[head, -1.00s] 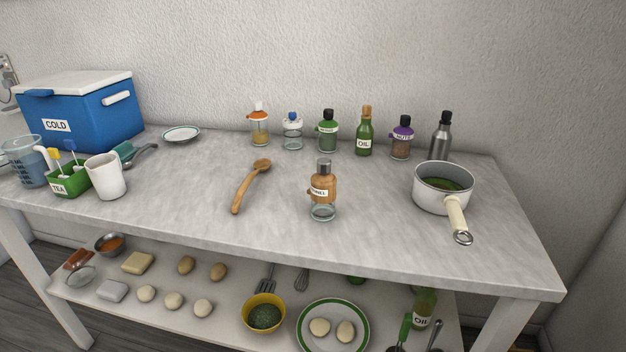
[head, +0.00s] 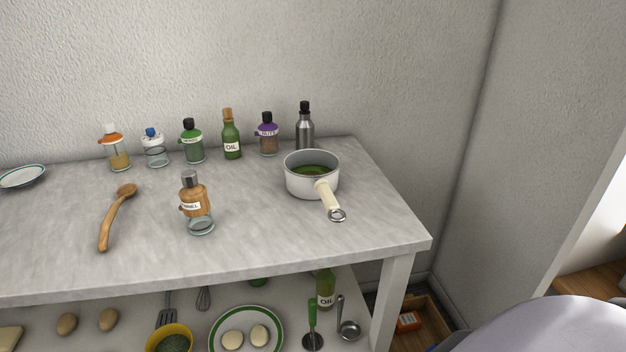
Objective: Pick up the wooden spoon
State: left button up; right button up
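The wooden spoon (head: 116,216) lies on the grey tabletop at the left of the head view. Its bowl points to the back and slightly right, and its handle comes toward the front edge. Nothing covers it. Neither of my grippers shows in the head view.
A brown labelled bottle (head: 195,200) stands to the spoon's right. A white pot (head: 300,183) with green contents stands farther right. Several bottles, including a green oil bottle (head: 231,138), line the back. A plate (head: 22,177) is at far left. The tabletop (head: 270,240) is clear in front.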

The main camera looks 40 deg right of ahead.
aim_at(127, 190)
jog(key=i+j+z, duration=0.1)
jog(key=j, duration=0.25)
jog(key=i+j, duration=0.2)
jog(key=j, duration=0.15)
jog(key=i+j+z, duration=0.15)
jog(key=j, duration=0.15)
jog(key=j+z, duration=0.1)
jog(key=j, duration=0.25)
jog(key=i+j, duration=0.15)
jog(key=j, duration=0.25)
jog(key=i+z, duration=0.05)
